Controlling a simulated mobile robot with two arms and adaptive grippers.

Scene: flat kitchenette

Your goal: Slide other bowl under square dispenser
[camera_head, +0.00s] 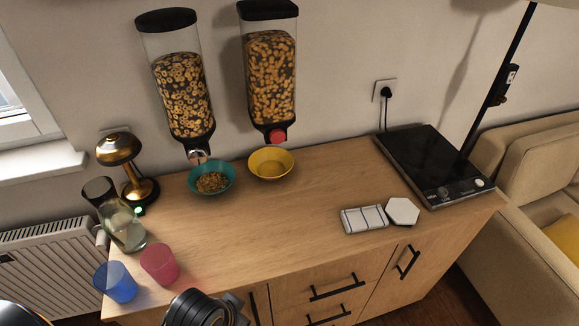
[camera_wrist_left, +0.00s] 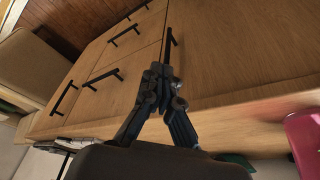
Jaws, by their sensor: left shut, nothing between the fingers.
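The square dispenser (camera_head: 271,75) hangs on the wall, full of cereal, with a red knob at its outlet. A yellow bowl (camera_head: 271,165) stands on the counter beneath that outlet and looks empty. A teal bowl (camera_head: 212,178) holding cereal stands to its left, below the round dispenser (camera_head: 180,90). In the left wrist view my left gripper (camera_wrist_left: 162,74) is shut and empty, in front of the cabinet doors and apart from both bowls. A dark part of my arm shows at the bottom of the head view. My right gripper is not in view.
A pink cup (camera_head: 159,264) and a blue cup (camera_head: 116,282) stand at the counter's front left. A glass carafe (camera_head: 126,229) and a brass lamp (camera_head: 137,181) are behind them. A hob (camera_head: 434,165) is at right. The counter's middle is clear.

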